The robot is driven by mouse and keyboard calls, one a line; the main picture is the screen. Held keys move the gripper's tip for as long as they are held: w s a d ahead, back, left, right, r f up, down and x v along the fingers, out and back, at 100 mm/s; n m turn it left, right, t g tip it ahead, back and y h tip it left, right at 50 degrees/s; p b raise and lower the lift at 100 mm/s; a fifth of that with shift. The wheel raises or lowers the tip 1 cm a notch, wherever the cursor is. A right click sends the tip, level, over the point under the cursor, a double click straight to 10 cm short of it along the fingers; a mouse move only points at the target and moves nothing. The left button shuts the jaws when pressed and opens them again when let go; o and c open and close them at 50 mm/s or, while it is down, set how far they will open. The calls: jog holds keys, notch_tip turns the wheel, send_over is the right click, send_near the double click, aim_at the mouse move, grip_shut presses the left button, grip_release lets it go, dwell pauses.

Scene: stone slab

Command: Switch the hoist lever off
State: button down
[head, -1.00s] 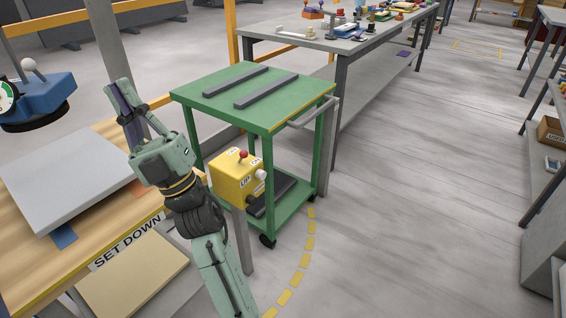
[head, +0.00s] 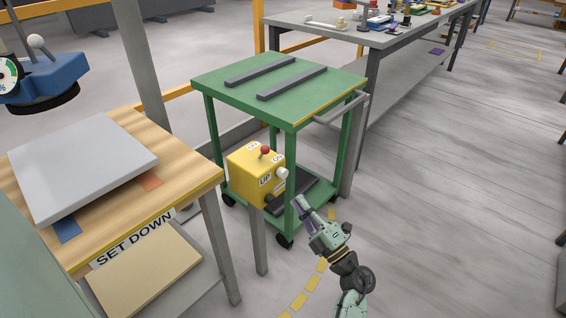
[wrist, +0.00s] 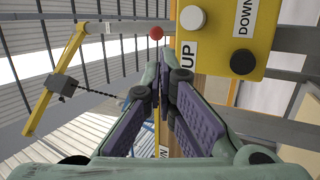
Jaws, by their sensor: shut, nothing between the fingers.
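The yellow hoist control box (head: 243,171) stands on a grey post. A red-knobbed lever (head: 265,150) sticks up from its top, between two small labels; which way it leans is hard to tell. In the wrist view the red knob (wrist: 156,33) shows beyond my fingertips, left of the yellow box (wrist: 215,70). My gripper (head: 302,204) is right of and below the box in the head view, its fingers shut and empty. In the wrist view my gripper (wrist: 161,88) appears apart from the knob. The box face carries a white button (wrist: 193,18) marked UP and a black button (wrist: 243,62).
A green cart (head: 280,80) with two grey bars stands right behind the box. At left, a wooden table (head: 190,176) holds a grey slab (head: 85,165), with a blue lifter (head: 45,80) above it. Open floor (head: 455,220) lies to the right.

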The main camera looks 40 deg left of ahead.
aim_at(273, 163)
jog(key=shift+r, duration=0.1)
jog(key=p+x, duration=0.3)
jog(key=x, duration=1.1)
